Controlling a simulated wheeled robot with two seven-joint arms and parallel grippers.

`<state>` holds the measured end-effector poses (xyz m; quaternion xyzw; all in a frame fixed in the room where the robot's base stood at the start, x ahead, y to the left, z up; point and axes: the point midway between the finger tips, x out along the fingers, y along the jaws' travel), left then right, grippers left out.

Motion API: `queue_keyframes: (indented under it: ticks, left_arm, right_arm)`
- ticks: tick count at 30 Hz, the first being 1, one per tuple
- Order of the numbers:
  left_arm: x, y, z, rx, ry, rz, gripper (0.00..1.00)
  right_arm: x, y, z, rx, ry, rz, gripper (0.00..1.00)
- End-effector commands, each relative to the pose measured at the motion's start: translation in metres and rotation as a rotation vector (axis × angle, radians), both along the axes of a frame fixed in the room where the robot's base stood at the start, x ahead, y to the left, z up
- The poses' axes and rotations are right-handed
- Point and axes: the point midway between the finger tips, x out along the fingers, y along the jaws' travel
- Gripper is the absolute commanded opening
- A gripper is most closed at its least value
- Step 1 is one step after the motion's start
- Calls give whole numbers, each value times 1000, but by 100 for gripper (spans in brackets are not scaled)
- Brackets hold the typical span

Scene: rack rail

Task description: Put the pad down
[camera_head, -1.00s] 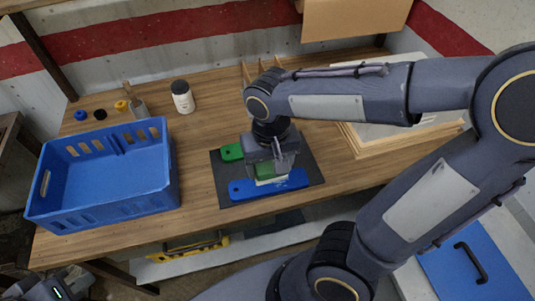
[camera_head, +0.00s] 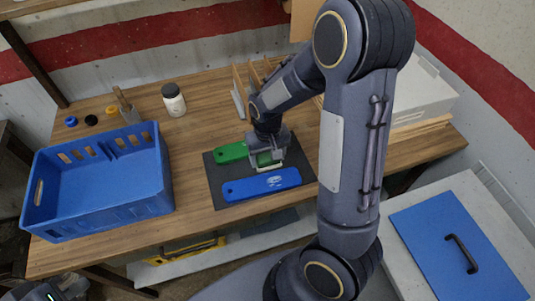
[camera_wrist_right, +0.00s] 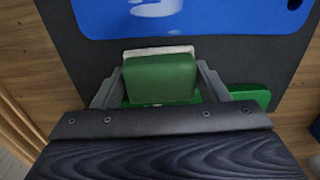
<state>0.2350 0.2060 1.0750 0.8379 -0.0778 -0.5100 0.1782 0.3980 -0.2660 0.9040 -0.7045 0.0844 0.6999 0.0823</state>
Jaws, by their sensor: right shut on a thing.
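The pad, a green block with a whitish layer (camera_wrist_right: 160,82), is between the fingers of my right gripper (camera_wrist_right: 160,84), which is shut on it. In the head view the pad (camera_head: 266,160) is just behind the blue board, under my right gripper (camera_head: 267,152). I cannot tell whether the pad touches what is under it. A blue board (camera_head: 262,184) with a whitish mark lies on the dark mat (camera_head: 218,172). A green board (camera_head: 231,152) lies behind it, partly hidden by the gripper. My left gripper (camera_head: 68,291) is partly in view at the bottom left.
A blue crate (camera_head: 100,190) stands on the left of the wooden table. A white jar (camera_head: 174,100) and small caps (camera_head: 92,120) are behind it. Upright wooden dividers (camera_head: 245,88) stand behind the mat. A blue panel with a handle (camera_head: 450,240) is at the right.

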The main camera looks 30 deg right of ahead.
Motion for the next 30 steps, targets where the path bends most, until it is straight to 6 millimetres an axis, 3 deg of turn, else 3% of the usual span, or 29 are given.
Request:
queue_keyframes:
  ticks: [10, 11, 16, 24, 30]
  left_arm:
    - [0, 0, -5, 0, 0, 0, 0]
    - [0, 0, -4, 0, 0, 0, 0]
    - [0, 0, -3, 0, 0, 0, 0]
    - [0, 0, -2, 0, 0, 0, 0]
    - [0, 0, -1, 0, 0, 0, 0]
  right_arm:
    - [0, 0, -5, 1, -1, 1, 45]
    - [0, 0, -5, 1, -1, 1, 69]
    - [0, 0, -3, 1, -1, 1, 89]
    - [0, 0, -2, 1, -1, 1, 89]
    - [2, 1, 19, 1, -9, 2, 89]
